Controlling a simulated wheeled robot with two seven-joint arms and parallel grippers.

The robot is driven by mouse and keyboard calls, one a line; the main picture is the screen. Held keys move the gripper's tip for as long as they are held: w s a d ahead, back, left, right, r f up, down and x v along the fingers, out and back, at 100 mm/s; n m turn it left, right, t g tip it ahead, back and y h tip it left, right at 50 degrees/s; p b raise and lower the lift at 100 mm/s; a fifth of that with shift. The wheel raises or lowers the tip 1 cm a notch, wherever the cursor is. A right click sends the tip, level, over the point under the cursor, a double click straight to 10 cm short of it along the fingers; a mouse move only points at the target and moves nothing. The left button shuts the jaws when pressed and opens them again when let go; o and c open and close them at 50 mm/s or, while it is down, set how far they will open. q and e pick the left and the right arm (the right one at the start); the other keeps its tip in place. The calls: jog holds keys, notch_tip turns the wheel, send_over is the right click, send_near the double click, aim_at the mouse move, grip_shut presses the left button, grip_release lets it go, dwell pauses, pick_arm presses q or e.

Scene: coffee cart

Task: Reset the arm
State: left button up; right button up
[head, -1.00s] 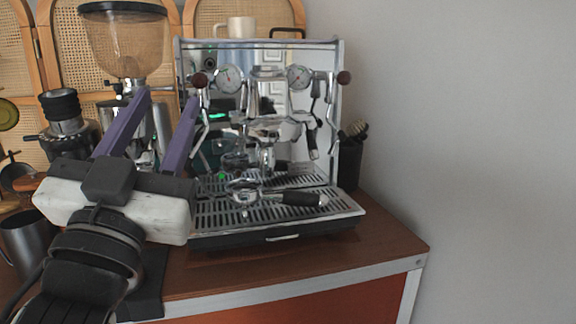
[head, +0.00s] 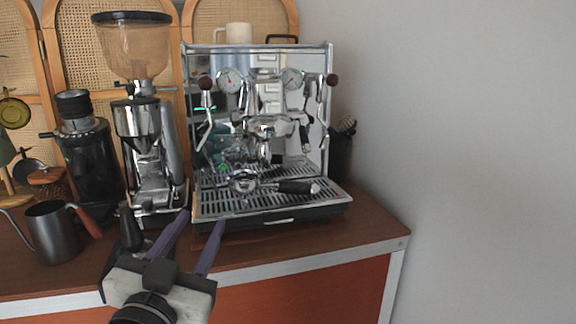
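My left gripper (head: 202,220) is low in the head view, in front of the cart's front edge. Its two purple fingers point up and away and stand apart with nothing between them. My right gripper is not in view. The silver espresso machine (head: 262,130) stands behind and to the right of the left gripper. A portafilter with a black handle (head: 290,187) lies on the machine's drip tray (head: 225,206).
The grinder (head: 140,130) stands left of the machine. A dark kettle (head: 53,232) and a black grinder (head: 88,160) are further left. A dark tamper-like object (head: 130,229) is beside the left gripper. The counter (head: 370,228) is clear at the right, against a grey wall.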

pick_arm(q)
jog(key=s+f+g+p, duration=0.1)
jog(key=s+f+g, duration=0.25)
jog(key=f, duration=0.75)
jog(key=s+f+n+g+p, duration=0.15)
jog(key=s+f, duration=0.35)
jog(key=f, duration=0.5)
jog(key=s+f+m+g, duration=0.1)
jog(key=s+f+g, duration=0.25)
jog(key=f, duration=0.75)
jog(key=s+a+f+n+g+p, duration=0.1)
jog(key=s+f+g, duration=0.1)
jog(key=s+f, duration=0.7)
jog(key=s, duration=0.3)
jog(key=shift+a+f+h, duration=0.15)
jog(key=shift+f+h, duration=0.15)
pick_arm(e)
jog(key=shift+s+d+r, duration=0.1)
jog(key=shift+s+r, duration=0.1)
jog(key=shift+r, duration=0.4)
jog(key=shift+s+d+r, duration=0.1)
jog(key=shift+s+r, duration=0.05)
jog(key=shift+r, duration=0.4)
